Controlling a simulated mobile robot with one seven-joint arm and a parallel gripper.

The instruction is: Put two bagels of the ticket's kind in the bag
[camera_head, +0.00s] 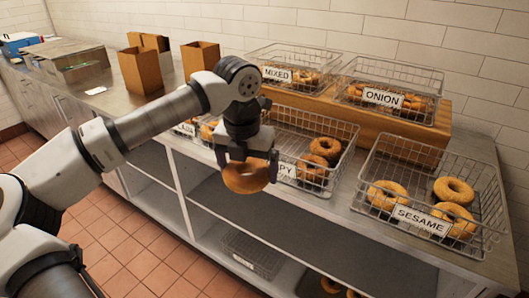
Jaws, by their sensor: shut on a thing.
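My gripper (247,158) is shut on a bagel (246,178), held in the air in front of the counter's front edge. The bagel's topping is too small to tell. Wire baskets of bagels stand on the counter: sesame (405,222) at the right, one labelled "…PY" (335,172) in the middle partly behind my gripper, mixed (293,87) and onion (385,112) on the raised back shelf. Another labelled basket (185,129) is mostly hidden by my arm. Brown paper bags (141,72) stand open at the back left. A small white paper (96,90), possibly the ticket, lies on the counter, unreadable.
Another brown bag (200,58) stands right of the others. A large box-like object (66,60) and a blue box (18,42) are at the far left. Under the counter, the lower shelf holds a wire basket (252,254). The tiled floor (140,262) in front is clear.

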